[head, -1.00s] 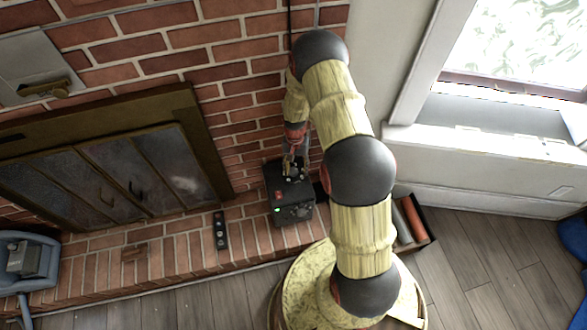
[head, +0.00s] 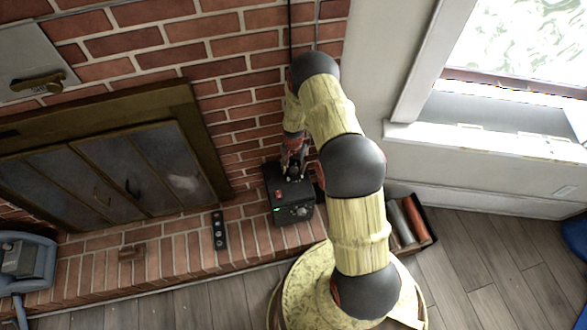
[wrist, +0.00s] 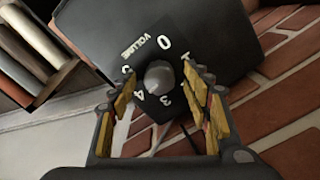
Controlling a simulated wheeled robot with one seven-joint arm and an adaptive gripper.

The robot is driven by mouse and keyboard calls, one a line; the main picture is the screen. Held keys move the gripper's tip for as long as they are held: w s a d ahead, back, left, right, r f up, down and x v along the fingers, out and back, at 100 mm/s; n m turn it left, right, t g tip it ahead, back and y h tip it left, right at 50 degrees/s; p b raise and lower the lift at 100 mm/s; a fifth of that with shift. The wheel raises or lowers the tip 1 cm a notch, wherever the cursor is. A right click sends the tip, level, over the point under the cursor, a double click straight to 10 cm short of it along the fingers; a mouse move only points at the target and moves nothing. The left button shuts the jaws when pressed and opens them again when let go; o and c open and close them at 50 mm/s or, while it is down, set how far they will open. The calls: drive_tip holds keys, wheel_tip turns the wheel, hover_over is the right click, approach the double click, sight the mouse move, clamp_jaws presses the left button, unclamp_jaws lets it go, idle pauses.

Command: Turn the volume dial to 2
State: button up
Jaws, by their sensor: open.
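The volume dial (wrist: 160,78) is a round grey knob on a dark panel marked VOLUME. The numerals 0, 3, 4 and 5 show around it; the 1 is partly covered and the 2 is hidden by my right finger. I cannot tell which number the knob points to. My gripper (wrist: 161,77) is open, with one finger on each side of the knob. Contact cannot be made out. In the head view my gripper (head: 292,172) is over the top of the black box (head: 276,196), and the dial is hidden there.
A bin of rolls (head: 408,221) stands to the right.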

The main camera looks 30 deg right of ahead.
drive_tip(key=c, duration=1.1)
drive_tip(key=shift+c, duration=0.3)
